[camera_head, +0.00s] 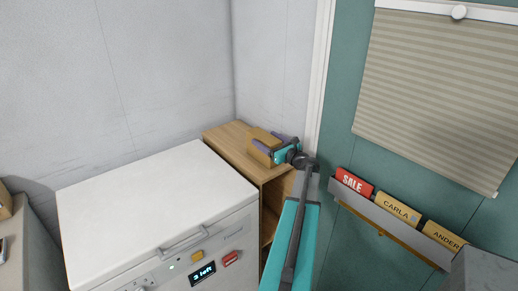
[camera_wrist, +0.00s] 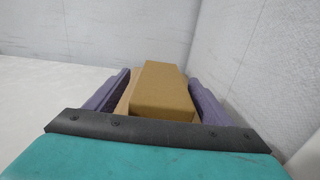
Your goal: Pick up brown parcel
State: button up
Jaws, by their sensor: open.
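The brown parcel (camera_head: 262,145) is a small cardboard box on top of a wooden shelf unit (camera_head: 224,137) in the corner. In the wrist view the parcel (camera_wrist: 161,91) stands between the two purple fingers of my gripper (camera_wrist: 160,98). The left finger is at its left side and the right finger at its right side, and the jaws are open. In the head view my gripper (camera_head: 271,144) reaches in from the right, around the parcel. The parcel's lower near part is hidden behind my gripper's dark edge in the wrist view.
A white washing machine (camera_head: 150,210) stands left of the shelf unit. Grey walls (camera_head: 165,60) close in behind the shelf. A wall rack (camera_head: 395,222) with cards and a blind (camera_head: 445,90) are on the green wall at the right.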

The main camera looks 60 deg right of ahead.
jog(key=shift+p+x, duration=0.4)
jog(key=shift+x, duration=1.05)
jog(key=shift+c, duration=0.4)
jog(key=c, duration=1.8)
